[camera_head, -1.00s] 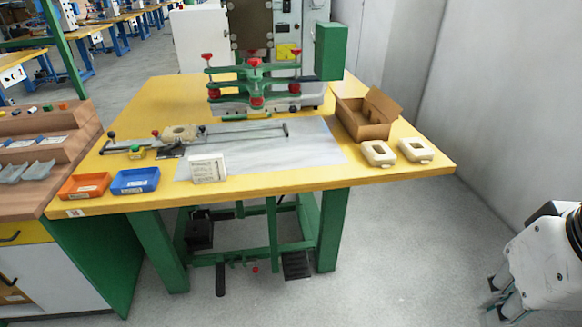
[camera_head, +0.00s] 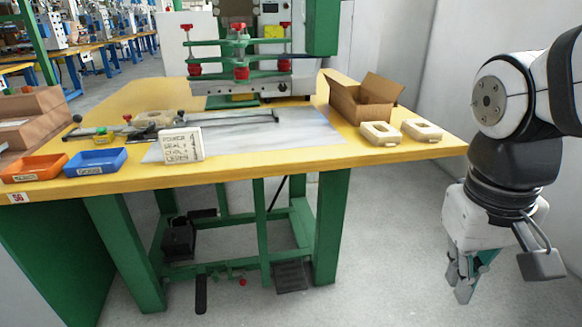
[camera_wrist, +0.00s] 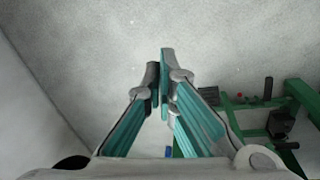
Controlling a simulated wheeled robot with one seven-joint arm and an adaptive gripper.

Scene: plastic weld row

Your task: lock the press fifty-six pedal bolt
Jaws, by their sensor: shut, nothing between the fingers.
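The press table's green under-frame holds a small red knob (camera_head: 242,282), low beside the bottom crossbar; it may be the pedal bolt's handle, but it is too small to tell its position. A black ribbed pedal (camera_head: 291,277) lies to its right and a dark upright lever (camera_head: 201,294) to its left. My gripper (camera_head: 462,285) hangs low to the right of the table, pointing down, well apart from the pedal and knob. Its fingers (camera_wrist: 160,80) are shut and empty. In the wrist view a small red spot (camera_wrist: 239,97) shows at the green frame on the right.
The yellow table (camera_head: 330,175) carries a press (camera_head: 240,60), an open cardboard box (camera_head: 365,98), trays and a white card (camera_head: 181,144). Table legs (camera_head: 332,230) flank the pedal area. Grey floor between my gripper and the frame is clear. A wall stands behind at right.

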